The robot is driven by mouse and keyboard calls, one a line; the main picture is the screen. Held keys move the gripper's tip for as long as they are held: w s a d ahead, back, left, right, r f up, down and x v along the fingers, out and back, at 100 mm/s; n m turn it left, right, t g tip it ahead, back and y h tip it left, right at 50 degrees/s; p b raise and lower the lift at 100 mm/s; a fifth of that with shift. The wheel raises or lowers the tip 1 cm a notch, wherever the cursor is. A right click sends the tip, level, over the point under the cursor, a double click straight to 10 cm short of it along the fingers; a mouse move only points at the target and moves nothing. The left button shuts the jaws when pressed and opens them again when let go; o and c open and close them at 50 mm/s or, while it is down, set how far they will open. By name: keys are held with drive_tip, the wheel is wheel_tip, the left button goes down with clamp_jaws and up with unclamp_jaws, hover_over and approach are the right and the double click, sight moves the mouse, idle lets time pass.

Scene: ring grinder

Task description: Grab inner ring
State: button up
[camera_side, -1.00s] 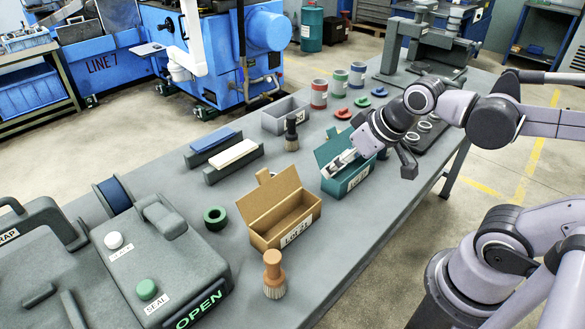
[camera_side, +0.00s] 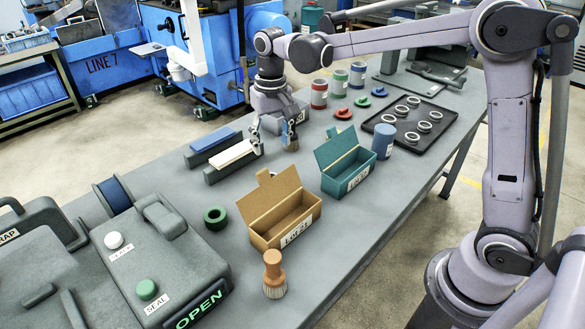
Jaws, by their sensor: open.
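Several pale metal rings (camera_side: 412,138) lie on a black tray (camera_side: 385,145) at the right rear of the bench. I cannot tell which are inner rings. My gripper (camera_side: 273,145) points down over the middle of the bench, well left of the tray. Its fingers are spread, and no ring shows between them.
An open teal box (camera_side: 350,178) and an open cardboard box (camera_side: 292,232) stand mid-bench. Two sharpening-stone-like blocks (camera_side: 233,153) lie left of my gripper. A blue can (camera_side: 384,140) stands by the tray. Several cans and coloured lids lie behind. A grey bin is partly hidden by my gripper.

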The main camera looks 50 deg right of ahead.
drive_tip(key=shift+w+d+f, duration=0.1)
drive_tip(key=shift+w+f, duration=0.1)
drive_tip(key=shift+f, duration=1.8)
drive_tip(key=shift+w+f, duration=0.2)
drive_tip(key=shift+f, duration=1.75)
drive_tip(key=shift+w+d+f, duration=0.1)
drive_tip(key=shift+w+f, duration=0.1)
drive_tip(key=shift+f, duration=1.8)
clamp_jaws()
